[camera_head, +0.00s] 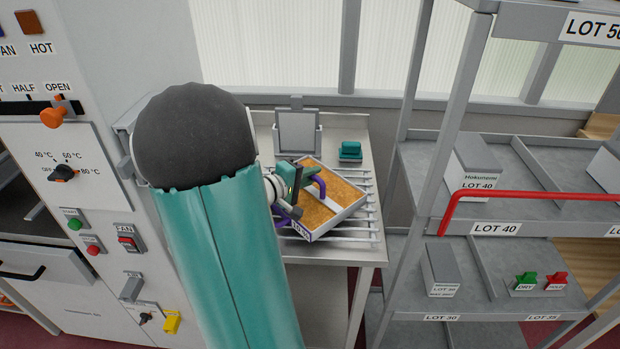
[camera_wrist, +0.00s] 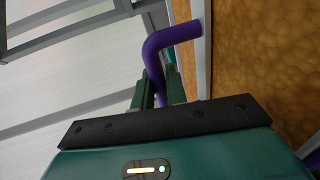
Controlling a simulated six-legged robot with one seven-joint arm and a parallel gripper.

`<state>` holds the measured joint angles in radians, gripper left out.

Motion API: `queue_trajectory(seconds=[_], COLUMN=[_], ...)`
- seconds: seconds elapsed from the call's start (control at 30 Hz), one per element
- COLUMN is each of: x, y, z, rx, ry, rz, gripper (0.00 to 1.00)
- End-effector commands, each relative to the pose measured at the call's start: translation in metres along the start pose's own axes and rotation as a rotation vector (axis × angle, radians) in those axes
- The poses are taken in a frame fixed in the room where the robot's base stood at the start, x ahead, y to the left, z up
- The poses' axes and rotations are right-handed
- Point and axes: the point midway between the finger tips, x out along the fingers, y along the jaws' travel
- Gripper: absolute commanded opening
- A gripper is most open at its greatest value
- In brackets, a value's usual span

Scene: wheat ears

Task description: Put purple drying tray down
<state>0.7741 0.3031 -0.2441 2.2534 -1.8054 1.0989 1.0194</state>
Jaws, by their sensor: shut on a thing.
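The purple drying tray (camera_head: 352,209) has pale walls, purple handles and a golden-brown layer inside. In the head view it is over the slatted rack on the grey side table, turned at an angle. I cannot tell whether its underside touches the slats. My gripper (camera_head: 294,190) is at the tray's left side. In the wrist view my gripper (camera_wrist: 160,92) is shut on the purple handle (camera_wrist: 172,38), with the tray's wall and brown contents to the right. My arm hides part of the table and the tray's near left side.
The slatted metal rack (camera_head: 368,232) lies on the grey table (camera_head: 345,251). A teal object (camera_head: 350,151) and a grey upright panel (camera_head: 297,132) stand behind the tray. Shelving with a red rail (camera_head: 530,194) is at right. A control cabinet (camera_head: 75,140) is at left.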

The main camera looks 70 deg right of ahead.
Motion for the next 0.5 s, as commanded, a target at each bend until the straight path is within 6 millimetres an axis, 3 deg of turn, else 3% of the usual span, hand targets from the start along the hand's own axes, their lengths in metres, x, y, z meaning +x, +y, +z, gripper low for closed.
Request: queue_trajectory(seconds=[0.4, 0.43, 0.5], x=[0.001, 0.001, 0.0009], y=[-0.0097, -0.0103, -0.01], z=[-0.002, -0.0018, -0.0018], rx=[0.001, 0.001, 0.001], ry=[-0.001, -0.001, -0.001], rz=[0.003, 0.001, 0.001], gripper=[0.0, 0.18, 0.32])
